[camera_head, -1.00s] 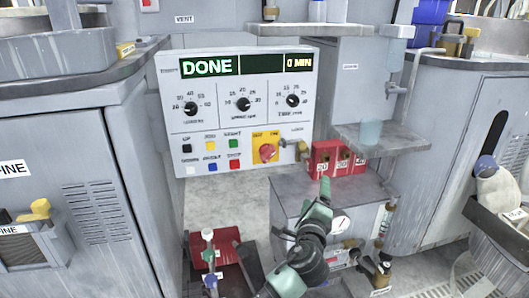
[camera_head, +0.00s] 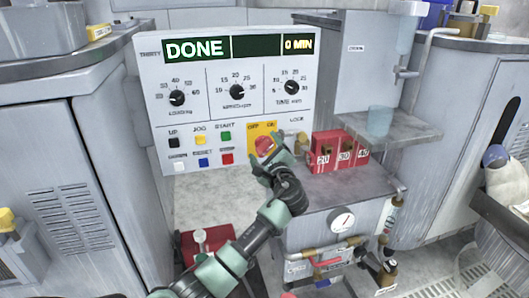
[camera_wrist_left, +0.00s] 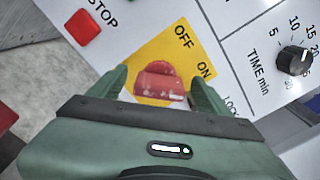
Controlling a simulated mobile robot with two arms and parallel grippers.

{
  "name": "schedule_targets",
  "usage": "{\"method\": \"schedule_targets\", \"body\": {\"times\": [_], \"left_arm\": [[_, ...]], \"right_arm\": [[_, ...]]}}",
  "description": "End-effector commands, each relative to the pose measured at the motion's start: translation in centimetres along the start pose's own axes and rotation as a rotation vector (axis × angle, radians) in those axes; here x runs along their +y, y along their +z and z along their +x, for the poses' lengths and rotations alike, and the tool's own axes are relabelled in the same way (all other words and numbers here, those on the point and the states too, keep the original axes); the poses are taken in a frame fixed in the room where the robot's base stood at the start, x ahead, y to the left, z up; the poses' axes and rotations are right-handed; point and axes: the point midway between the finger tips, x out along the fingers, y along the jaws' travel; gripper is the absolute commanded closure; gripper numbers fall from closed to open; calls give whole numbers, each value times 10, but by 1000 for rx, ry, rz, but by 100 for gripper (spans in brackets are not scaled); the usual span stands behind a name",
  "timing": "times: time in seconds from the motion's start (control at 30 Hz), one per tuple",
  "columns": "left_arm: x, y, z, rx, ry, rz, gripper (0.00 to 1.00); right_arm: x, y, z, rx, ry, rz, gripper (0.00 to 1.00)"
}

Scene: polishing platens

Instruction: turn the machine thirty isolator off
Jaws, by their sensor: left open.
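The machine thirty panel (camera_head: 150,110) stands at the centre of the head view, its display reading DONE and 0 MIN. The isolator is a red rotary knob (camera_head: 263,146) on a yellow plate (camera_head: 262,128) marked OFF and ON, at the panel's lower right. In the left wrist view the red knob (camera_wrist_left: 160,83) sits between the two fingers of my left gripper (camera_wrist_left: 162,88). The gripper is open, with the yellow plate showing beside the fingers. In the head view my left gripper (camera_head: 268,160) partly covers the knob. My right gripper is not in view.
A lock (camera_head: 301,142) hangs right of the isolator. A red block (camera_head: 338,152) marked 20, 30 and 40 sits on the cabinet right of it. STOP (camera_head: 227,159) and other buttons lie to the left. A shelf with a cup (camera_head: 379,120) juts out at right.

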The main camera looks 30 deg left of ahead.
Motion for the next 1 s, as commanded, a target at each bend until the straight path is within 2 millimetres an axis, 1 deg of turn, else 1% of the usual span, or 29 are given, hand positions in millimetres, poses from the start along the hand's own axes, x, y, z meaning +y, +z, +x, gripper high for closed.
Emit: {"method": "schedule_targets", "body": {"times": [0.23, 0.27, 0.3, 0.37, 0.4, 0.47, 0.5, 0.77, 1.0], "left_arm": [[0, 0, 2, 0, 0, 0, 22], [0, 0, 2, 0, 0, -1, 25], [0, 0, 2, 0, 0, -1, 36], [0, 0, 1, 1, 0, -1, 52], [0, 0, 1, 1, 0, -1, 64], [0, 0, 1, 1, 0, -1, 80], [0, 0, 1, 1, 0, -1, 84], [0, 0, 1, 1, 1, -30, 84], [1, -1, 1, 2, 2, -155, 84]], "right_arm": [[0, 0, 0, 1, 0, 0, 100], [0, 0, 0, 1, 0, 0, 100], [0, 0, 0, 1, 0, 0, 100], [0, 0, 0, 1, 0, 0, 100], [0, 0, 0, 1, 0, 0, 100], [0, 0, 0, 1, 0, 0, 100], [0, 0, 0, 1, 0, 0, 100], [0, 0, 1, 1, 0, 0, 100], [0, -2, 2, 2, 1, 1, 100]]}}
